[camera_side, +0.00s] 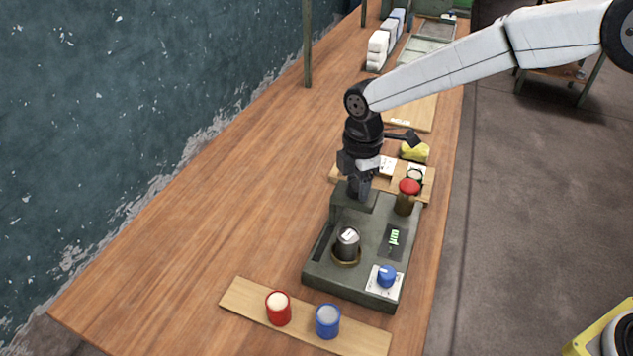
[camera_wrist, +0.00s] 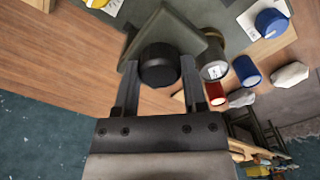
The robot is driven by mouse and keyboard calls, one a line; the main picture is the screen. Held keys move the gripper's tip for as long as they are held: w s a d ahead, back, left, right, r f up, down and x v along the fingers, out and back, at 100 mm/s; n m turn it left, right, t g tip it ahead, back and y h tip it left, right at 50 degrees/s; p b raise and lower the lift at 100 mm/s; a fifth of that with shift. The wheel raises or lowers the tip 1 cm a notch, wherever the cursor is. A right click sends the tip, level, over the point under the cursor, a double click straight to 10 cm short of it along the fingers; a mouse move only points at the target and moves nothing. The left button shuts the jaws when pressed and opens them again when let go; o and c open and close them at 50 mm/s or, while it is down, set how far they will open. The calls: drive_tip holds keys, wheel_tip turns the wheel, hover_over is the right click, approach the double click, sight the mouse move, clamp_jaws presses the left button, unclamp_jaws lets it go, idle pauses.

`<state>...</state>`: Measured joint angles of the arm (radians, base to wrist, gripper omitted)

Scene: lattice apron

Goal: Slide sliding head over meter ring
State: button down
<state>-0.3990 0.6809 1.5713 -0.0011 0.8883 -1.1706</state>
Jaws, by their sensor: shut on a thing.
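The sliding head (camera_side: 352,203) is a grey-green block at the far end of a dark green instrument base (camera_side: 350,290). In the wrist view the sliding head (camera_wrist: 185,32) has a black round knob (camera_wrist: 160,66). My gripper (camera_side: 360,188) is over the head, and in the wrist view my gripper (camera_wrist: 159,78) has one finger on each side of the knob, shut on it. The meter ring (camera_side: 346,262) appears to be the brass ring nearer the side camera, around a dark cylinder (camera_side: 347,243) with a white label. The head is beside the cylinder, not over it.
The base carries a red-capped brass post (camera_side: 407,195), a green-lit display (camera_side: 394,238) and a blue knob (camera_side: 387,275). Red (camera_side: 279,308) and blue (camera_side: 328,321) cups stand on a wooden strip in front. A yellow object (camera_side: 415,152) lies behind. The table's left side is clear.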

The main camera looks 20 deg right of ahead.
drive_tip(key=s+a, duration=0.6)
drive_tip(key=shift+s+a, duration=0.15)
drive_tip(key=shift+c, duration=1)
unclamp_jaws()
drive_tip(key=shift+s+a, duration=0.1)
drive_tip(key=shift+o, duration=0.3)
drive_tip(key=shift+r, duration=0.1)
wheel_tip(320, 180, up, 8)
